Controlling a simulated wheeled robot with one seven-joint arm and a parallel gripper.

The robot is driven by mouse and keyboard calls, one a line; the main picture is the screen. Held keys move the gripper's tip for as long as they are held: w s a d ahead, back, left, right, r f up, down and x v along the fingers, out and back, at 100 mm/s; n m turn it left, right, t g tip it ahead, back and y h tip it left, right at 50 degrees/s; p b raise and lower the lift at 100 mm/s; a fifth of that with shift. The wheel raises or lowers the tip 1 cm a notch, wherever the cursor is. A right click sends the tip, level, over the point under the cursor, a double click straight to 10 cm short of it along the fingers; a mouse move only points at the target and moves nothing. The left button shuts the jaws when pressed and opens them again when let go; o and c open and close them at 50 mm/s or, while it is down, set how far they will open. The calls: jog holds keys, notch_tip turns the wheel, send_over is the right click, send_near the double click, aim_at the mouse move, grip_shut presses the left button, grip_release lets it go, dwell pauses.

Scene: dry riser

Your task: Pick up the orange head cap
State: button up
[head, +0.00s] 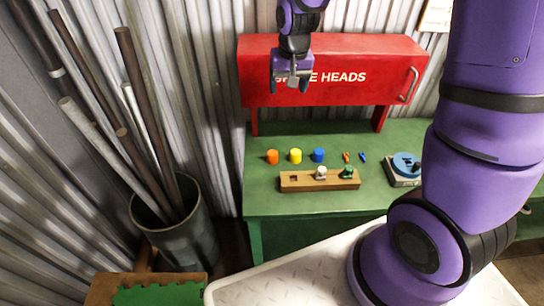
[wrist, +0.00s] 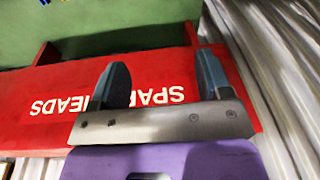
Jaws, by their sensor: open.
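The orange head cap (head: 272,157) is a small upright cylinder on the green bench, at the left of a row of caps, in the head view. My gripper (head: 291,88) is open and empty, high in front of the red box, above and behind the orange cap. In the wrist view my gripper's two fingers (wrist: 165,80) stand apart over the red box, with nothing between them. The orange cap does not show in the wrist view.
A yellow cap (head: 295,155) and a blue cap (head: 318,155) stand right of the orange one. A wooden block (head: 300,183) with a white and a green head lies in front. The red box (head: 350,90) stands behind. A pipe-filled bin (head: 185,240) stands left of the bench.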

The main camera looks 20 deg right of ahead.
jog(key=m+g, duration=0.1)
jog(key=g, duration=0.1)
send_over(272, 153)
jog(key=d, duration=0.1)
notch_tip(272, 153, down, 17)
jog(key=f, duration=0.6)
jog(key=shift+w+f, duration=0.15)
jog(key=shift+w, duration=0.1)
jog(key=shift+s+a+f, duration=0.1)
jog(key=shift+a+f, duration=0.1)
jog(key=shift+f, duration=1.15)
jog(key=shift+s+a+f, duration=0.1)
jog(key=shift+a+f, duration=0.1)
jog(key=shift+f, duration=1.1)
jog(key=c, duration=1)
